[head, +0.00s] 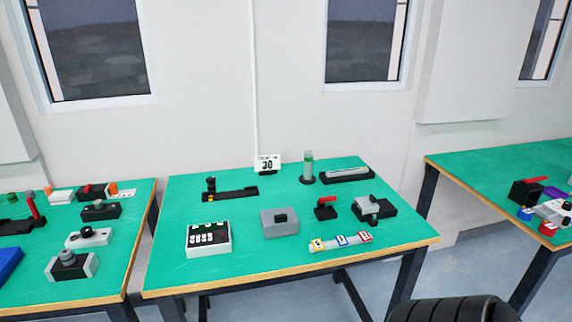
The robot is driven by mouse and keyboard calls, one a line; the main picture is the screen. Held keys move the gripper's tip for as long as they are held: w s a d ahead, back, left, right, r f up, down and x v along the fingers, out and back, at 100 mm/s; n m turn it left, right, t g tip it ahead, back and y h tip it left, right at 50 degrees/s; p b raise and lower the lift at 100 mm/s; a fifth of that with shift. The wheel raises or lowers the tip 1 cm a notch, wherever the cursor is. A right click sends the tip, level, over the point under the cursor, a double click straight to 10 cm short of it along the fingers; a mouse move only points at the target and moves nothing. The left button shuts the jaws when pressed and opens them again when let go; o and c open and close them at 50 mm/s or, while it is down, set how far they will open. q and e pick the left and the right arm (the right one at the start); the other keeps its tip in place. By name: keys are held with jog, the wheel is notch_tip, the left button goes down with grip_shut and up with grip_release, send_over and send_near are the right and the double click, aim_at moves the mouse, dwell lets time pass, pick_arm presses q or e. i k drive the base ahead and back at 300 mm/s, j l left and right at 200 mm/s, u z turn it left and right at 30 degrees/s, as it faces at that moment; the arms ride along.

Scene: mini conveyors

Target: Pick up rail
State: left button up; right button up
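On the green middle table (190,272), a long grey-and-black bar (347,174) lies at the back right and looks like a rail. A flat black bar (232,195) with an upright part at its left end lies at the back left. A short grey strip (328,245) with yellow, blue and red tags lies near the front edge. I cannot tell for sure which of these is the rail. Neither of my grippers shows in the head view.
Also on this table are a keypad box (208,238), a grey box (279,222), a red-handled block (325,208), a grey-black clamp (373,208) and a green-banded post (307,168). More tables with parts stand left and right (480,160).

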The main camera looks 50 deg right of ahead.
aim_at(347, 172)
jog(key=z, duration=2.15)
jog(key=i+l, duration=0.1)
jog(key=l, duration=0.15)
jog(key=i+l, duration=0.15)
jog(key=l, duration=0.15)
jog(key=i+l, duration=0.1)
jog(key=l, duration=0.15)
jog(key=i+l+u, duration=0.15)
jog(key=l, duration=0.25)
jog(key=i+l+u, duration=0.15)
jog(key=l, duration=0.3)
